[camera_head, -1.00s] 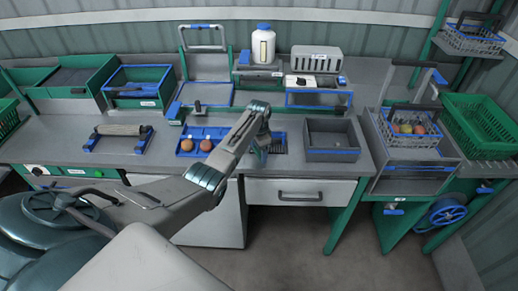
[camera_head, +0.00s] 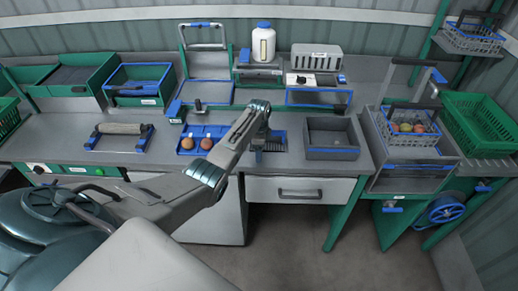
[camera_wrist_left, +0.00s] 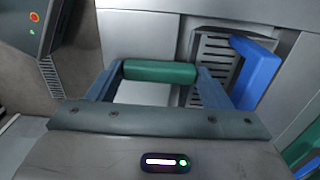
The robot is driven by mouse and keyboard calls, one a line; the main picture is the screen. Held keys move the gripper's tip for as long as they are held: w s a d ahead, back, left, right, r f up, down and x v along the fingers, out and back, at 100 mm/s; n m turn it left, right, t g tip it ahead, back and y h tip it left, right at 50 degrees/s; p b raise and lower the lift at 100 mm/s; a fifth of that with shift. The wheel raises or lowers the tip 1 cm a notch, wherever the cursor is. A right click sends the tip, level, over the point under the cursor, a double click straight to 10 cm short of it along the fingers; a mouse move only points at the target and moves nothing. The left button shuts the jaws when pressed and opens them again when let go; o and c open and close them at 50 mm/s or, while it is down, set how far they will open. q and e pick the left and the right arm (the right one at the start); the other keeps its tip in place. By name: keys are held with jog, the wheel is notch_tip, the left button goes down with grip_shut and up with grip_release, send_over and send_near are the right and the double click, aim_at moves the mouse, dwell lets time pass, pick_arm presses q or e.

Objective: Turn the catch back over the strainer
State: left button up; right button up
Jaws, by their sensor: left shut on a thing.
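My left gripper (camera_head: 259,152) is over the right part of a blue tray on the bench, beside the dark slotted strainer (camera_head: 276,141). In the left wrist view its two blue-grey fingers (camera_wrist_left: 158,78) are shut on a green bar, which I take to be the catch (camera_wrist_left: 160,70). The strainer's slotted grey plate (camera_wrist_left: 215,58) shows just right of the fingers there, with a bent blue piece (camera_wrist_left: 258,72) beside it. The fingers hide part of the tray in the head view, and the catch cannot be made out there. My right gripper is not in view.
Two round reddish fruits (camera_head: 206,143) sit in the tray's left part. A grey open box (camera_head: 332,138) stands close on the right, a roller stand (camera_head: 120,129) on the left.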

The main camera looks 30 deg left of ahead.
pick_arm(q)
jog(key=shift+w+r, duration=0.15)
jog(key=o, duration=1)
jog(key=shift+r+b, duration=1.5)
jog(key=shift+r, duration=3.85)
